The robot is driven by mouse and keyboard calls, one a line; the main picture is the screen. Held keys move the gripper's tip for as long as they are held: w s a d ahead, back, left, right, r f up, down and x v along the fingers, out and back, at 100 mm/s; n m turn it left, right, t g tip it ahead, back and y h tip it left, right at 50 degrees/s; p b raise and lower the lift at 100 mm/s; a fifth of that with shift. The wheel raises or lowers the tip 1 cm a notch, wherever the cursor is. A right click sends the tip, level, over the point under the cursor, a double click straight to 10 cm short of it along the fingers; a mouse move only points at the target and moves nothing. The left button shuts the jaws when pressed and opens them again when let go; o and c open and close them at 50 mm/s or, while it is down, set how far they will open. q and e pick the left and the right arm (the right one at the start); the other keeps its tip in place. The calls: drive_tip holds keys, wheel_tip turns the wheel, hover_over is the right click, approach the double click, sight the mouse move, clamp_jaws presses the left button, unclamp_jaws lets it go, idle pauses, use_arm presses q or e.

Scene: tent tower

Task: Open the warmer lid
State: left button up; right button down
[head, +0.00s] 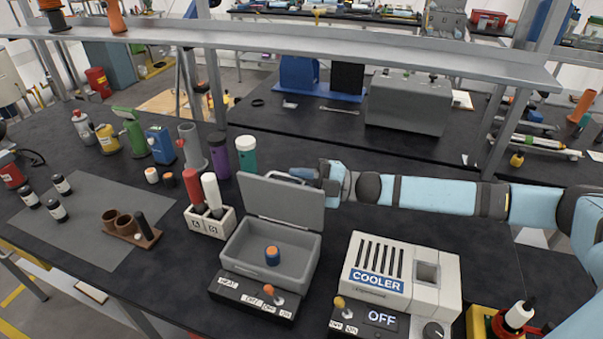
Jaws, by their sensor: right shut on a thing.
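The warmer (238,262) is a grey box on the dark bench, with a switch panel labelled HEAT (252,300) at its front. Its grey lid (280,205) stands raised, roughly upright at the back of the box. A light bar handle (277,176) runs along the lid's upper edge. My right gripper (304,174) reaches in from the right and is shut on the handle; its fingertips are small and partly hidden. A small blue and orange cylinder (272,257) stands inside the box. My left gripper is out of view.
A white cooler (440,288) reading OFF stands to the right. A white holder (207,225) with red and white tubes stands close left. Purple (219,158) and teal (246,156) cylinders stand behind. A grey mat (75,235) lies left; a metal shelf (350,55) crosses above.

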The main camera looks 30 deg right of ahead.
drive_tip(key=shift+a+r, duration=0.15)
drive_tip(key=shift+r, duration=0.25)
drive_tip(key=c, duration=1.2)
unclamp_jaws()
drive_tip(key=shift+c, duration=0.2)
drive_tip(key=shift+o, duration=0.4)
drive_tip(key=shift+s, duration=0.15)
drive_tip(key=shift+s+d+f, duration=0.15)
drive_tip(key=shift+d+f, duration=0.2)
drive_tip(key=shift+d, duration=0.05)
drive_tip(key=b+v, duration=0.2)
drive_tip(key=v, duration=1)
drive_tip(key=shift+s+d, duration=0.2)
drive_tip(key=shift+d, duration=0.15)
drive_tip(key=shift+r, duration=0.15)
